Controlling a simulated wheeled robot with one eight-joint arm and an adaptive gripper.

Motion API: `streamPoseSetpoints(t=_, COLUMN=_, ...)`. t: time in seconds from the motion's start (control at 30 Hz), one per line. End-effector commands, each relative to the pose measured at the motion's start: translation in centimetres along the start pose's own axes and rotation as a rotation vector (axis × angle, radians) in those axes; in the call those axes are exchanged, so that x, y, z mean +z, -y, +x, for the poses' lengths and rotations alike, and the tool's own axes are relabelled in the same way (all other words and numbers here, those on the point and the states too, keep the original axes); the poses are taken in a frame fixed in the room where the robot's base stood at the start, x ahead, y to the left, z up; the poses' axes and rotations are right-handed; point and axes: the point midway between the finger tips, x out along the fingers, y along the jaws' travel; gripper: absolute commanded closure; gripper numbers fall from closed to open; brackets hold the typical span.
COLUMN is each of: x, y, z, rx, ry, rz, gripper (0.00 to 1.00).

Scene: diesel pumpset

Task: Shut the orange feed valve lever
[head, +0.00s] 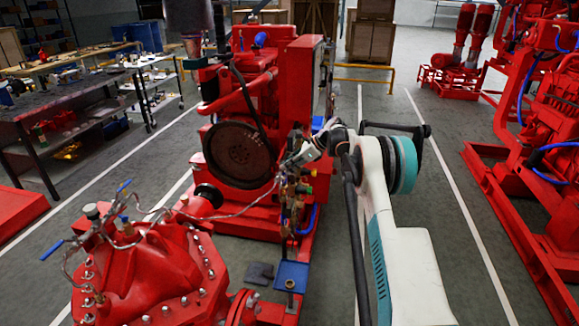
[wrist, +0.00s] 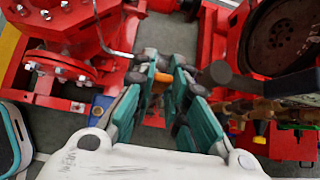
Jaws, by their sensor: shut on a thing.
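The orange feed valve lever (wrist: 161,79) shows in the wrist view as a small orange patch between my fingertips. My gripper (wrist: 163,70) is shut on it, with a teal finger on each side. Most of the lever and the valve body under it are hidden by the fingers. In the head view my arm reaches in from the right, and my gripper (head: 292,163) is at the fittings in front of the red pumpset engine (head: 270,95). The lever cannot be made out clearly there.
Brass piping (wrist: 245,108) runs close to the right of my fingers in the wrist view. A red flanged pump (head: 150,270) with thin pipes stands at the front left. A dark flywheel (head: 240,155) is behind the fittings.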

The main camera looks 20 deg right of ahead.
Motion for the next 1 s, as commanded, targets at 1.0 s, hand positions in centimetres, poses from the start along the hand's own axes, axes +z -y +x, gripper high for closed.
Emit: streamPoseSetpoints(t=1.0, x=0.0, y=0.1, z=-7.6, rx=-0.003, ry=0.0, rz=0.0, gripper=0.66)
